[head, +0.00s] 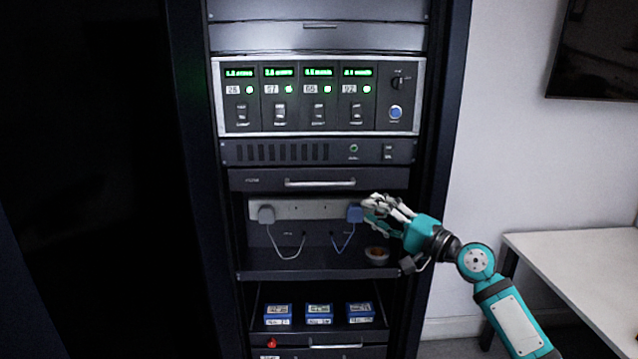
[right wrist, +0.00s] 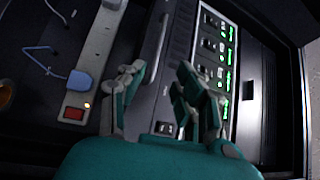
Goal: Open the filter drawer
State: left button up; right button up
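The filter drawer (head: 265,181) is a dark front panel in the rack with a silver bar handle (head: 320,183); it looks shut. Its small label is too blurred to read surely. My right gripper (head: 378,209) is just below the drawer's right end, in front of the blue plug (head: 355,214). In the right wrist view my right gripper (right wrist: 163,88) is open and empty. The drawer front (right wrist: 150,98) and its handle (right wrist: 155,50) show beyond and between the spread fingers, apart from them as far as I can tell. My left gripper is not in view.
A power strip (head: 295,210) with grey and blue plugs sits below the drawer, above a shelf (head: 300,274) with a tape roll (head: 377,254). An open lower drawer holds blue boxes (head: 319,314). Lit instruments (head: 318,95) are above. A white table (head: 580,265) stands right.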

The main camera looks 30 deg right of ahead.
aim_at(322, 185)
jog(key=p+x, duration=0.4)
jog(key=x, duration=1.1)
jog(key=shift+w+p, duration=0.35)
jog(key=shift+p, duration=0.05)
grip_shut()
jog(key=shift+a+f, duration=0.1)
